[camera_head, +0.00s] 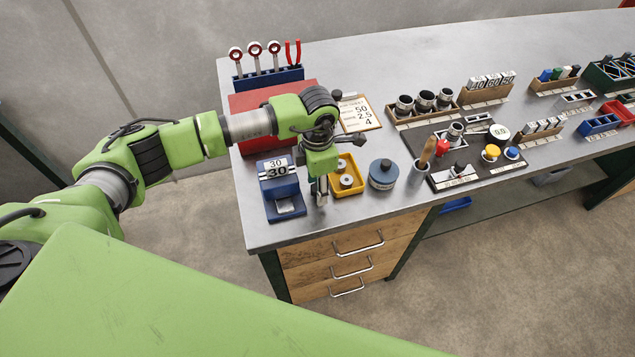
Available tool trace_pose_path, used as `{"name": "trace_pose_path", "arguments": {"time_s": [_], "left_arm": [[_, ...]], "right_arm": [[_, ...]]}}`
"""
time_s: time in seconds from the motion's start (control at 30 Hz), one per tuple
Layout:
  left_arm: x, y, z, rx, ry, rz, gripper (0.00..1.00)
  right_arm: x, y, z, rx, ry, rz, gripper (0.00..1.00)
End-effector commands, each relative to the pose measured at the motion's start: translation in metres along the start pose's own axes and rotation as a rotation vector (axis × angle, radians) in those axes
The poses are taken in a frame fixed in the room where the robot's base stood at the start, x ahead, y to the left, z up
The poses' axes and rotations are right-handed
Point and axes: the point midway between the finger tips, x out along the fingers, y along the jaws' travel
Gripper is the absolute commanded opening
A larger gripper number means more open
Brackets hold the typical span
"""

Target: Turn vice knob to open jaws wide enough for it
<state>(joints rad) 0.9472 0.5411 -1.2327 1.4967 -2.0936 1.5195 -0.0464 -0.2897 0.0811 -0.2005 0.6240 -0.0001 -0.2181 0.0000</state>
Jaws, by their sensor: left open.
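My left gripper (320,193) points down over the near left part of the bench, between a blue block marked 30 (279,183) and a yellow tray (350,190). It is open, and I see nothing in it. Its fingers are small and partly hidden by the wrist. My right gripper is out of view.
A red box (270,103) stands behind my left wrist, near a tool rack (268,78). A blue-grey round container (383,174) and a wooden-handled tool (426,153) stand between the tray and the dark board.

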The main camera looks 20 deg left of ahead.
Motion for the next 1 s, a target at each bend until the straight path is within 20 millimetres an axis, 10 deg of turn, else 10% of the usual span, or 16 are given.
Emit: {"name": "trace_pose_path", "arguments": {"time_s": [0.17, 0.33, 1.0], "left_arm": [[0.0, 0.0, 0.0, 0.0, 0.0, 0.0, 0.41], [0.0, 0.0, 0.0, 0.0, 0.0, 0.0, 0.03], [0.003, 0.0, 0.001, -0.208, -0.001, 0.0, 0.03]], "right_arm": [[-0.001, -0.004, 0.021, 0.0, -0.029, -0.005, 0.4], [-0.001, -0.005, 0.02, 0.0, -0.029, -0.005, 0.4], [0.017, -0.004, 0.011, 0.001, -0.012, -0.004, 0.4]]}}
